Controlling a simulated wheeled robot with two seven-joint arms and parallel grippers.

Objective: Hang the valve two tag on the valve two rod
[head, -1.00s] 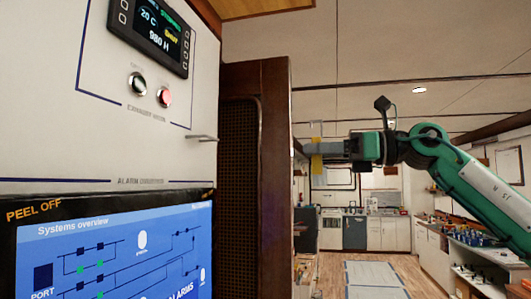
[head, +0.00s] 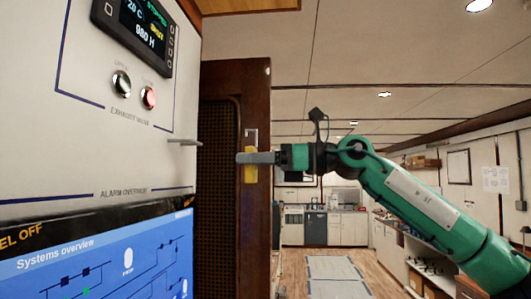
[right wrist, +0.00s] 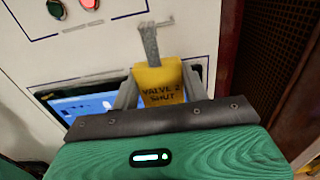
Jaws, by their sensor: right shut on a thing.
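The yellow valve two tag (right wrist: 161,92) reads "VALVE 2 SHUT" in the right wrist view, with a grey hanger strip (right wrist: 150,45) rising from its top. My right gripper (head: 243,158) is shut on this tag, which also shows in the head view (head: 250,174), hanging upright. A short grey rod (head: 184,142) sticks out of the white panel, below the exhaust valve buttons. The gripper and tag are to the right of the rod, with a gap in the picture. My left gripper is not in view.
The white panel (head: 60,150) carries a dark display (head: 143,28), a green button (head: 121,84) and a red button (head: 148,98). A blue screen (head: 110,262) sits below. A brown wooden cabinet side (head: 257,215) stands behind the tag. Open floor lies beyond.

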